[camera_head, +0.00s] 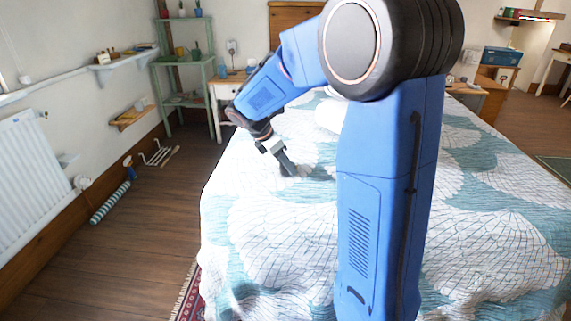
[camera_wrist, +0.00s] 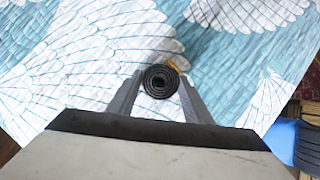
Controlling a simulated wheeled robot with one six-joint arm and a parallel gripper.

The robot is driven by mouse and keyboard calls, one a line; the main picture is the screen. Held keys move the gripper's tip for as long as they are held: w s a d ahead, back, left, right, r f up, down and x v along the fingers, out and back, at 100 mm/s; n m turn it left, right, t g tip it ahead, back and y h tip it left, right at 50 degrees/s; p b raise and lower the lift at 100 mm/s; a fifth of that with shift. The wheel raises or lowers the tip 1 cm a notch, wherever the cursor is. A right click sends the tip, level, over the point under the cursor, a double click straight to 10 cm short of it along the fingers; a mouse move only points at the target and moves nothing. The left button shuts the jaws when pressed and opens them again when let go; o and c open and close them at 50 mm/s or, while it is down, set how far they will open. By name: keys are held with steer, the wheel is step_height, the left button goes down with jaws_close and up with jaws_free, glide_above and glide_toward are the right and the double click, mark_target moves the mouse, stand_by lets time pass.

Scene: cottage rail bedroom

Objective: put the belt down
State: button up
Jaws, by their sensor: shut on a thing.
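The belt (camera_wrist: 160,81) is a dark, tightly rolled coil with a bit of yellowish metal at its upper right edge in the wrist view. My gripper (camera_wrist: 158,88) is shut on it, one finger on each side of the coil. In the head view my gripper (camera_head: 288,168) points down over the left part of the bed (camera_head: 270,235), at or close above the cover. A small dark shape at its fingertips there is too small to make out clearly. I cannot tell whether the coil touches the bed.
The bed has a white and teal feather-patterned cover, mostly clear. A white bedside table (camera_head: 222,92) and a green shelf (camera_head: 183,75) stand at the back left. A radiator (camera_head: 32,165) is on the left wall. A striped roll (camera_head: 110,202) lies on the floor.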

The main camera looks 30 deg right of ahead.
steer(key=shift+f, duration=0.1)
steer(key=o, duration=1.1)
